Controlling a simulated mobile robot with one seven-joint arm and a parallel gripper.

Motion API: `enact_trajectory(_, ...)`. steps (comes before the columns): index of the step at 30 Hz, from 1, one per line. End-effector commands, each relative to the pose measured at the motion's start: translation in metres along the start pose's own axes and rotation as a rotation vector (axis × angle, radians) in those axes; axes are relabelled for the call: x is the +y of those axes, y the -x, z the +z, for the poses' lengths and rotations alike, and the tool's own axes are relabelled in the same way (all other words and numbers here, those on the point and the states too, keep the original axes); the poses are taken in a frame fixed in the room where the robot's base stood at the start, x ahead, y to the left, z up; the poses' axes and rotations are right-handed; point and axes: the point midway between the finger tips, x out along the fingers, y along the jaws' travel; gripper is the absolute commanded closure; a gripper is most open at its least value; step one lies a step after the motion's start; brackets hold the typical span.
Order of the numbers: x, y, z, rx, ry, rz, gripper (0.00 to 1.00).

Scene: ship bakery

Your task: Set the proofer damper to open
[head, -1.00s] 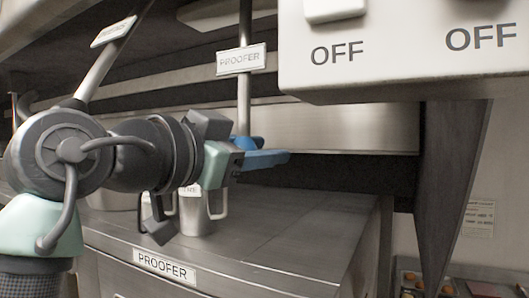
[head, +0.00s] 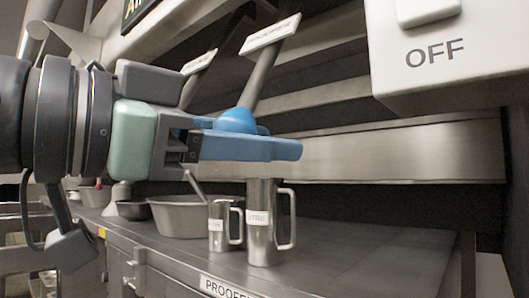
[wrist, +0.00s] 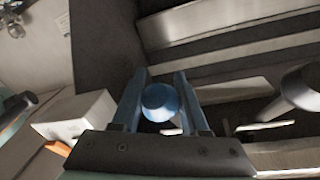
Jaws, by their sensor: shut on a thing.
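The proofer damper is a metal lever (head: 263,82) with a white label plate (head: 270,33) near its top and a blue ball knob (head: 237,120) at its lower end. The lever slants, its knob end down and to the left in the head view. The label's text is too small to read now. My gripper (head: 280,148) is shut on the knob, its blue fingers pointing right. In the wrist view the knob (wrist: 160,102) sits between the two fingers of my gripper (wrist: 160,78). The lever's upper mount is not clearly seen.
A second labelled lever (head: 197,80) hangs to the left, roughly parallel. A white OFF switch box (head: 435,65) juts out at upper right. Below, the steel counter (head: 340,235) holds a large mug (head: 263,225), a smaller mug (head: 219,225) and a bowl (head: 180,216).

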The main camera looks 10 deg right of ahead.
Motion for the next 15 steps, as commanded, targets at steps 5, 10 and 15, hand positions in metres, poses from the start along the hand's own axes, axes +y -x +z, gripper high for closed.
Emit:
enact_trajectory(5, 0.0052, 0.0021, 0.0054, -0.015, 0.002, 0.018, 1.00)
enact_trajectory(10, 0.0052, 0.0021, 0.0052, -0.015, 0.001, 0.018, 1.00)
enact_trajectory(15, 0.0050, 0.0021, 0.0045, -0.014, 0.001, 0.017, 0.35)
